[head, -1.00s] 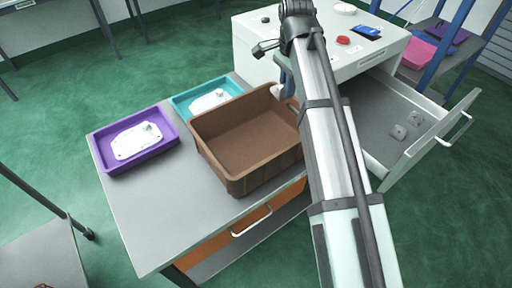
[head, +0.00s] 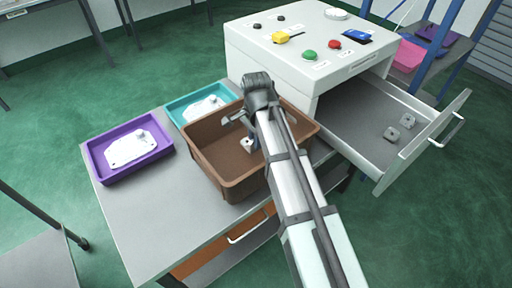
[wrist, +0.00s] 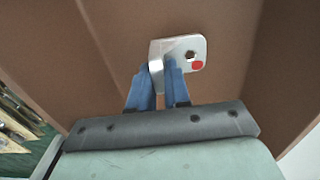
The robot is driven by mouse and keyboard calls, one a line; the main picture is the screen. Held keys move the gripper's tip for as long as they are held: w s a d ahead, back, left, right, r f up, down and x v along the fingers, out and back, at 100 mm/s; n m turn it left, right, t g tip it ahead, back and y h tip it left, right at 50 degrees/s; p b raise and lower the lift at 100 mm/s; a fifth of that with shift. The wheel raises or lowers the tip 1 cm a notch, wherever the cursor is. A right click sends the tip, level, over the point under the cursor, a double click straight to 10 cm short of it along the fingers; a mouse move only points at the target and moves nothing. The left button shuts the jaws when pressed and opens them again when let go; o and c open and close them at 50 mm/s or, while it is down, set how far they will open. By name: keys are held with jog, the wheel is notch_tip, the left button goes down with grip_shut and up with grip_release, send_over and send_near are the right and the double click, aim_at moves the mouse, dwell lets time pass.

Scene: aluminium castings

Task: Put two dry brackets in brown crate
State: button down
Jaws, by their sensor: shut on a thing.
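The brown crate (head: 225,178) stands on the bench, and its brown walls fill much of the wrist view (wrist: 100,60). My gripper (wrist: 158,75), with blue fingers, is shut on a grey metal bracket (wrist: 190,52). This bracket has a bent flange, a hole and a red spot on its plate. In the head view my gripper (head: 243,140) is over the crate's opening, with the held bracket (head: 249,147) below the rim level or close to it; its exact height is unclear.
A purple tray (head: 163,146) and a teal tray (head: 174,108), each with a white part, stand left of and behind the crate. The white cabinet (head: 262,50) has buttons and small items on top. Its drawer (head: 345,135) stands open at right.

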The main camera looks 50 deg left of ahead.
jog(key=shift+f, duration=1.95)
jog(key=shift+f, duration=0.1)
jog(key=c, duration=1.1)
grip_release()
notch_tip(320, 180, up, 12)
jog(key=shift+r, duration=0.1)
